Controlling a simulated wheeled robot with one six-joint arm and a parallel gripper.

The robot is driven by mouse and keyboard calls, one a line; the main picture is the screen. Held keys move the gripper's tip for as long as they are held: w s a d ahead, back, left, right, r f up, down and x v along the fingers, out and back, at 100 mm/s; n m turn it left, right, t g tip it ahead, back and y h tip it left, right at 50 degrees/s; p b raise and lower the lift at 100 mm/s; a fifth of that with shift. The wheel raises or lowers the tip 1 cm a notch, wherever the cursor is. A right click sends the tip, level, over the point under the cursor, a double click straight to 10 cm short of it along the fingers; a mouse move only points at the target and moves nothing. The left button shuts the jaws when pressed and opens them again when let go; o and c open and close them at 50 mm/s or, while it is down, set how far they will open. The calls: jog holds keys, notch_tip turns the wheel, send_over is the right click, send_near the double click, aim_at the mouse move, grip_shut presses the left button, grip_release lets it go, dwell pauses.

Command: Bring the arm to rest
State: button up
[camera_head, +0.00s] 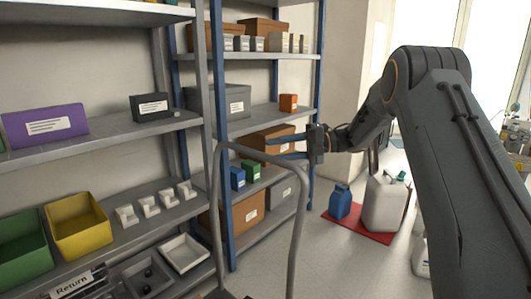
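My arm reaches in from the right side and bends at a raised elbow. My gripper (276,148) points left, in front of the blue-posted shelf unit (223,160). Its two fingers are apart, with nothing seen held between them. A brown cardboard box (258,142) on the shelf shows behind the fingers. From this one view I cannot tell how far the fingertips are from that box.
A grey tube frame (218,210) stands in front of the shelves. Grey shelves at left hold a purple box (45,126) and a yellow bin (78,225). A white canister (384,204) and blue jug (340,202) stand on a red mat (357,228).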

jog(key=shift+d, duration=0.4)
